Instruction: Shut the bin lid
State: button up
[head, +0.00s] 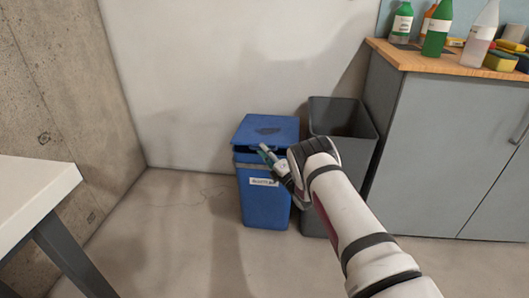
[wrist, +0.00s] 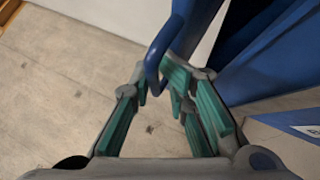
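The blue bin (head: 263,198) stands on the floor against the wall, with a white label on its front. Its blue lid (head: 268,129) is partly open, with a dark gap under its front edge. My gripper (head: 266,152) is at the front of the lid. In the wrist view, the lid's blue loop handle (wrist: 154,55) runs down between the green-padded fingertips of my gripper (wrist: 157,82). Both tips look to be against the handle, and the fingers appear shut on it. The bin's blue body (wrist: 275,70) and dark opening show at the right. My arm partly covers the bin's right front.
A grey open bin (head: 342,118) stands close at the right, partly behind my arm. A grey cabinet (head: 435,145) with bottles and sponges on its wooden top is further right. A white table (head: 35,195) is at the left. Floor (head: 165,215) left of the blue bin is clear.

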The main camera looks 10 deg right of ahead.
jog(key=shift+s+d, duration=0.1)
jog(key=shift+s+f, duration=0.15)
jog(key=v, duration=1.1)
jog(key=shift+s, duration=0.25)
jog(key=shift+d, duration=0.1)
